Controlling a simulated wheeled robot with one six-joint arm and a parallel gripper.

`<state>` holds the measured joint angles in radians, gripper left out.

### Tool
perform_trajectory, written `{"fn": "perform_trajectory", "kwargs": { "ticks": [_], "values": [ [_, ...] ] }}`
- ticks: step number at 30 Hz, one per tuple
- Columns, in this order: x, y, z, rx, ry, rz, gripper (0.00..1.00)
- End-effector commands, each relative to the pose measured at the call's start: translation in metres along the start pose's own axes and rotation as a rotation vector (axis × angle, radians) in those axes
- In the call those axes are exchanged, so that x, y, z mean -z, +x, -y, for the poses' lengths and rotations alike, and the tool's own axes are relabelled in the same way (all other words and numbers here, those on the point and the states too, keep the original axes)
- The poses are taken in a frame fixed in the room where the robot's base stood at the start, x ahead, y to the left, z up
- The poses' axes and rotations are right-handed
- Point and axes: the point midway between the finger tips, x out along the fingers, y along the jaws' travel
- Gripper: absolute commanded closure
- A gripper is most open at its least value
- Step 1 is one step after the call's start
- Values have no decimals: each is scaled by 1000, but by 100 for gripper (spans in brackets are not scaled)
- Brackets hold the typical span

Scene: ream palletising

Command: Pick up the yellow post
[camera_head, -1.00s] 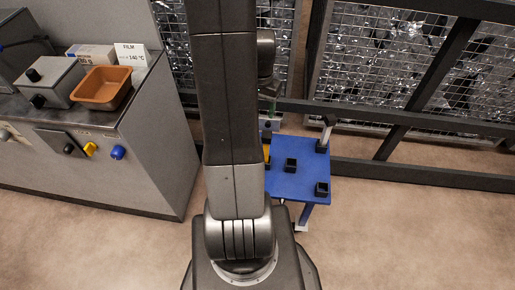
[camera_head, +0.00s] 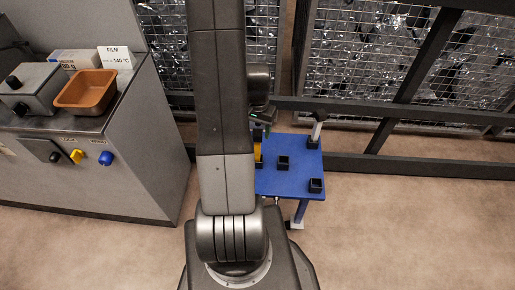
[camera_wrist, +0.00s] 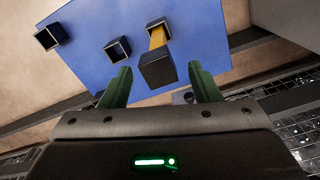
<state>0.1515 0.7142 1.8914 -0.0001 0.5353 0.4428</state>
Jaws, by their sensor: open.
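The yellow post (camera_head: 258,151) stands at the left part of the blue table (camera_head: 290,184), partly hidden by my arm in the head view. In the wrist view the yellow post (camera_wrist: 157,38) rises from a black socket and ends in a dark block facing the camera. My gripper (camera_wrist: 160,68) is open, with its two green fingers on either side of the dark block. I see gaps on both sides, so nothing is gripped. In the head view my gripper (camera_head: 264,120) is above the post, mostly behind my arm.
Empty black sockets stand at the table's middle (camera_head: 283,162) and front right (camera_head: 316,185). A grey post (camera_head: 317,130) stands in the back right socket. A dark rail and mesh fence (camera_head: 400,108) run behind the table. A grey cabinet with an orange tray (camera_head: 86,92) is at left.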

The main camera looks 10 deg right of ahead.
Motion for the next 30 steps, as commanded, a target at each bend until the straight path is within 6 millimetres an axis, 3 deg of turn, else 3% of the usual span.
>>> {"fn": "perform_trajectory", "kwargs": {
  "ticks": [3,7,16,17,25,30],
  "values": [
    [-1,21,-2,-2,1,4,43],
    [0,34,-2,-1,0,3,43],
    [0,38,-2,0,0,1,43],
    [0,38,-2,0,0,1,45],
    [0,38,-2,0,0,1,98],
    [0,38,-1,0,0,0,100]
  ]
}}
